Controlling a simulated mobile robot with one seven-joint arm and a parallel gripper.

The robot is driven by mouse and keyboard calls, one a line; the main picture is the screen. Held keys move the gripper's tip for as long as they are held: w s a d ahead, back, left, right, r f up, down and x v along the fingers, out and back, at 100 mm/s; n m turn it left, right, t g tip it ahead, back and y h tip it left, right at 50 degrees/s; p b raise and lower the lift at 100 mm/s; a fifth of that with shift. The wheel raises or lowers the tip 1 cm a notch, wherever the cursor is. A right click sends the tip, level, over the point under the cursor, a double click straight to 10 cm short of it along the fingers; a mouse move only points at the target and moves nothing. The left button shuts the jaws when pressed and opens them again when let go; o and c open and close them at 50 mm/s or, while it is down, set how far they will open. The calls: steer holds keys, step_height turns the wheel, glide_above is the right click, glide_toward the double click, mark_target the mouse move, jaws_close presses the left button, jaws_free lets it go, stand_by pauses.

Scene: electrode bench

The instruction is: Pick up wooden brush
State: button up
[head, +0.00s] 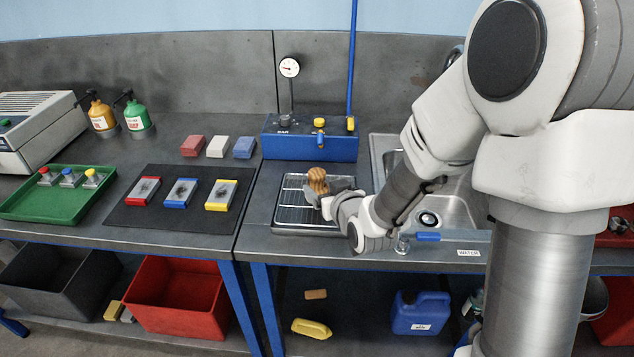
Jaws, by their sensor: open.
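The wooden brush (317,177) is a small tan-brown piece with a rounded, ridged top. It shows over the metal grate tray (290,213) on the bench, below the blue box. My gripper (325,193) reaches in from the right, low over the tray and right at the brush. The jaws are open. The gripper and wrist cover the brush's lower part, so I cannot tell whether the fingers touch it or whether it rests on the grate.
A sink (455,215) lies right of the tray, behind my arm. A blue box (310,146) with a gauge stands behind. A blue-handled tool (428,237) lies near the front edge. Left are a black mat (180,216) with several blocks and a green tray (50,207).

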mark_target(319, 182)
steer(key=shift+x, duration=3)
jaws_close()
